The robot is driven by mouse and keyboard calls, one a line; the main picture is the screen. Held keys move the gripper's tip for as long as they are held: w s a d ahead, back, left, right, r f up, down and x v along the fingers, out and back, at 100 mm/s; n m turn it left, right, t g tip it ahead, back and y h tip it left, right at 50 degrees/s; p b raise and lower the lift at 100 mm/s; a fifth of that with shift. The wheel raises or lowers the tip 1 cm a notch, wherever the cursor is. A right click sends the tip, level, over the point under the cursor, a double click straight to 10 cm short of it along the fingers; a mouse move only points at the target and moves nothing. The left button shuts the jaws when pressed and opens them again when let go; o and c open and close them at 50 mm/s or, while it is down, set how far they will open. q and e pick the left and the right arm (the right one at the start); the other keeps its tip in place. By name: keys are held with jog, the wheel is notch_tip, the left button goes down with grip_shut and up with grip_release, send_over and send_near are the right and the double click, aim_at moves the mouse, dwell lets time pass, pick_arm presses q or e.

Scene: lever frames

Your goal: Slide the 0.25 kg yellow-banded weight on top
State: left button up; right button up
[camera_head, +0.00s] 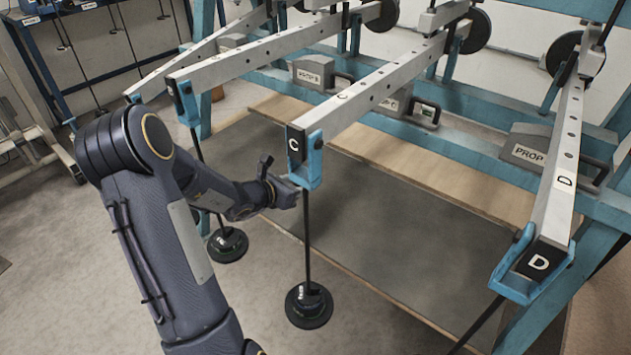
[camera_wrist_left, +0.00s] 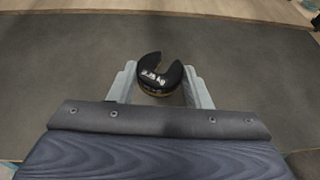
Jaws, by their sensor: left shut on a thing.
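In the left wrist view my left gripper (camera_wrist_left: 160,82) is shut on a black slotted weight (camera_wrist_left: 156,67). The weight's slot opens upward in that view, and a dull yellowish edge shows along its lower side. In the head view my left gripper (camera_head: 285,190) is beside the rod of hanger C (camera_head: 306,230), just below the end of lever C (camera_head: 345,90). I cannot make out the held weight there. Hanger C hangs upright, with dark weights (camera_head: 309,305) at its foot. My right gripper is not in view.
Another hanger with dark weights (camera_head: 228,244) hangs to the left of hanger C. Lever D (camera_head: 562,170) is at the right with its blue end bracket. Blue frame beams and prop boxes (camera_head: 318,75) stand behind. A grey mat (camera_head: 390,225) lies below.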

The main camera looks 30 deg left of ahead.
pick_arm(q)
jog(key=s+a+r+p, duration=0.2)
jog(key=s+r+p, duration=0.1)
jog(key=s+r, duration=0.2)
jog(key=shift+r, duration=0.25)
jog(key=shift+w, duration=0.1)
dwell(0.7)
